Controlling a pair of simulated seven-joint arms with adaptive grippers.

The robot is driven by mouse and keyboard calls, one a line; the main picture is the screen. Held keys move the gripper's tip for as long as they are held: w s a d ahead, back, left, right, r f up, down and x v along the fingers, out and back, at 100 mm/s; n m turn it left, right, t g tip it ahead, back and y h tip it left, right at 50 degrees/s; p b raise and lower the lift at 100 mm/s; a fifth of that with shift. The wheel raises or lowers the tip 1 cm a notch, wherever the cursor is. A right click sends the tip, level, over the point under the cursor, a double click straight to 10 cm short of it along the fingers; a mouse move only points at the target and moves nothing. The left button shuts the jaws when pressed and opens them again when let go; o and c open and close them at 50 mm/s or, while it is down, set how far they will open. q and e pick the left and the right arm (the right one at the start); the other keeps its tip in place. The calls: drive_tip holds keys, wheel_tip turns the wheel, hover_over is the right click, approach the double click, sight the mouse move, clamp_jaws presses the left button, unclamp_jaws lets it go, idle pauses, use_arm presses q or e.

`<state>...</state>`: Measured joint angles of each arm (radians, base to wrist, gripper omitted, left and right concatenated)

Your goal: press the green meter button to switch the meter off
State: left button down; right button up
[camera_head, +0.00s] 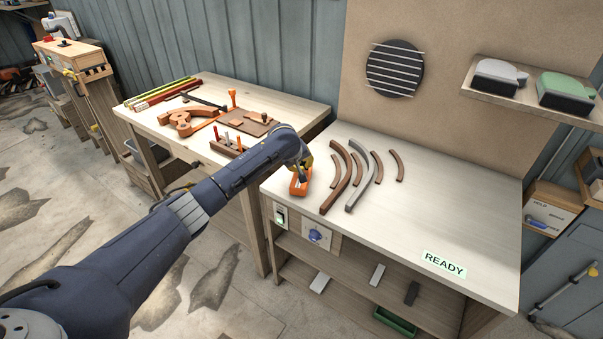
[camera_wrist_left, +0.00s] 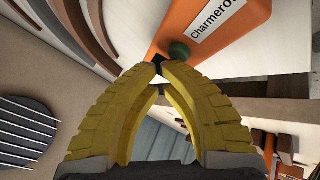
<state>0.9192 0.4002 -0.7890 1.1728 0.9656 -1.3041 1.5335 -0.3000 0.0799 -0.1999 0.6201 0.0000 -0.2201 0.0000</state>
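The orange meter (camera_head: 298,186) lies on the near left part of the light workbench, below my left gripper (camera_head: 306,163). In the left wrist view the meter (camera_wrist_left: 207,22) shows a white label reading "Charmero", cut off by the edge. Its round dark green button (camera_wrist_left: 179,50) sits near the meter's end. The yellow fingers of my left gripper (camera_wrist_left: 158,68) come together at their tips with nothing seen between them. The tips appear just beside the button; I cannot tell whether they touch the meter. My right gripper is not in view.
Several curved brown strips and a grey one (camera_head: 362,178) lie right of the meter. A READY sign (camera_head: 445,263) is at the bench's front edge. The bench's right half is clear. A second bench (camera_head: 285,104) with tools stands to the left.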

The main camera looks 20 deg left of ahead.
use_arm(q)
drive_tip(key=shift+r, duration=0.3)
drive_tip(key=shift+r, duration=2.9)
